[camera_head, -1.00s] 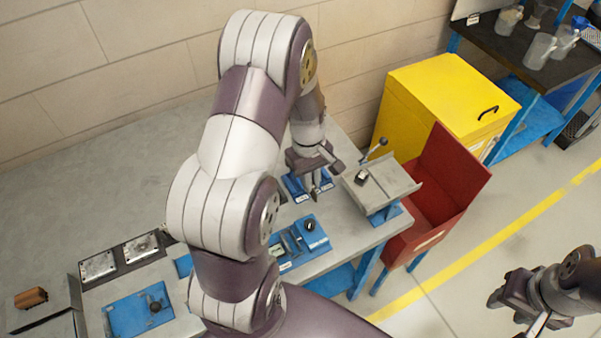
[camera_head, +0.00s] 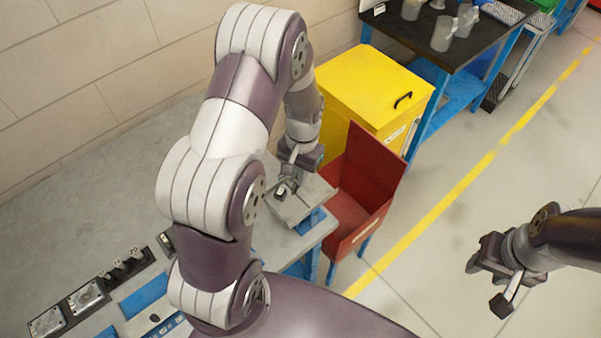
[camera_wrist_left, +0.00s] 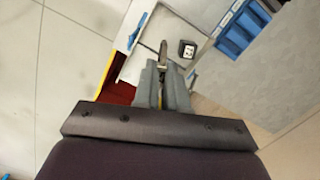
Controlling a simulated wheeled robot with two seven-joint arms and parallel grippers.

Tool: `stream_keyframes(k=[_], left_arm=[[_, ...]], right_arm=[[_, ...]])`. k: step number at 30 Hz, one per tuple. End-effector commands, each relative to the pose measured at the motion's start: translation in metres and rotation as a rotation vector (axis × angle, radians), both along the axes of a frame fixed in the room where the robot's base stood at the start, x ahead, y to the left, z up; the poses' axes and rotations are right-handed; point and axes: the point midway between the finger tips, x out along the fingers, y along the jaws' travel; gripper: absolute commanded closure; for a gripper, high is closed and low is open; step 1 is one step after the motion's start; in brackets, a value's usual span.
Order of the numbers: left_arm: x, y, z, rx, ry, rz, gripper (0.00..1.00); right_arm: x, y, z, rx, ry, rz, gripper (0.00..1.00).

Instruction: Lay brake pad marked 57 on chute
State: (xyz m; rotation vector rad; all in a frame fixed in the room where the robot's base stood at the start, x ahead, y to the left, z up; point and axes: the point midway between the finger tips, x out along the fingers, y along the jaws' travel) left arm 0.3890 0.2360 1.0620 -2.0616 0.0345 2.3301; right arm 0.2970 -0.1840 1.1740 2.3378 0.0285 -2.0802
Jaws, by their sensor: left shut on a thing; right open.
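The chute (camera_head: 316,196) is a sloped grey tray on a blue stand at the right end of the workbench; it also shows in the left wrist view (camera_wrist_left: 137,68). My left gripper (camera_head: 289,178) is over the chute, pointing down. In the left wrist view its fingers (camera_wrist_left: 163,68) are shut on a thin piece seen nearly edge-on, the brake pad (camera_wrist_left: 163,48). Its marking cannot be read, and I cannot tell whether it touches the chute. A small dark block with a pale face (camera_wrist_left: 187,49) sits on the chute beside it. My right gripper (camera_head: 488,284) is open and empty above the floor.
A red bin (camera_head: 365,190) stands right of the chute, with a yellow cabinet (camera_head: 365,88) behind it. The grey workbench (camera_head: 95,235) carries blue fixtures and metal parts at lower left. A dark table (camera_head: 465,45) with containers stands at the back. The floor at right is clear.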

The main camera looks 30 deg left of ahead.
Motion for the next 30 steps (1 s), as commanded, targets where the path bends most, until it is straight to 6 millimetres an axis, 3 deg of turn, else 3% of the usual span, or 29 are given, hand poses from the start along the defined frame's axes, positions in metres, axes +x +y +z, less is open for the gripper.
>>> stream_keyframes(k=[19,30], left_arm=[[0.0,0.0,-0.059,0.0,0.0,-0.007,1.0],[0.0,0.0,-0.063,0.0,-0.001,-0.006,1.0]], right_arm=[[0.0,0.0,-0.05,0.0,0.0,0.0,0.57],[0.0,0.0,-0.052,0.0,0.0,0.0,0.57]])
